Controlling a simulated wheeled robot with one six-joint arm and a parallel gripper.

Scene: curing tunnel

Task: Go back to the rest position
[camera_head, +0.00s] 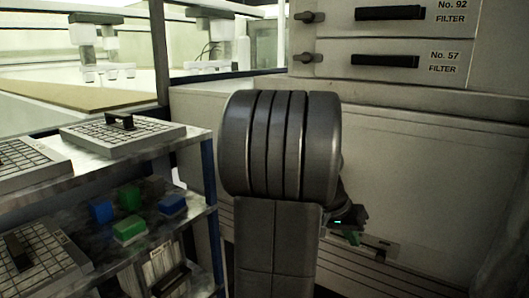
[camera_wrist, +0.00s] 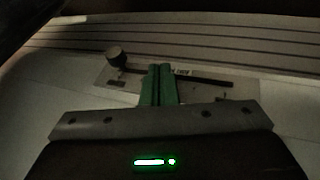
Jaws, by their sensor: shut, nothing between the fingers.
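My gripper (camera_wrist: 158,70) shows in the wrist view with its two green fingers shut together and nothing between them. Its fingertips point toward a light plate with a dark slot and a round knob (camera_wrist: 117,57) on a pale panel. I cannot tell whether the fingers touch the plate. In the head view my arm stands in the middle and hides much of the panel. My gripper (camera_head: 352,238) shows only partly there, low and to the right of the arm, in front of the panel.
On the left a shelf rack (camera_head: 186,148) holds gridded filter trays (camera_head: 122,133), with blue blocks (camera_head: 172,205) and green blocks (camera_head: 130,229) on its lower shelf. Filter drawers No. 92 (camera_head: 460,18) and No. 57 (camera_head: 450,62) are at the upper right. Windows are behind the rack.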

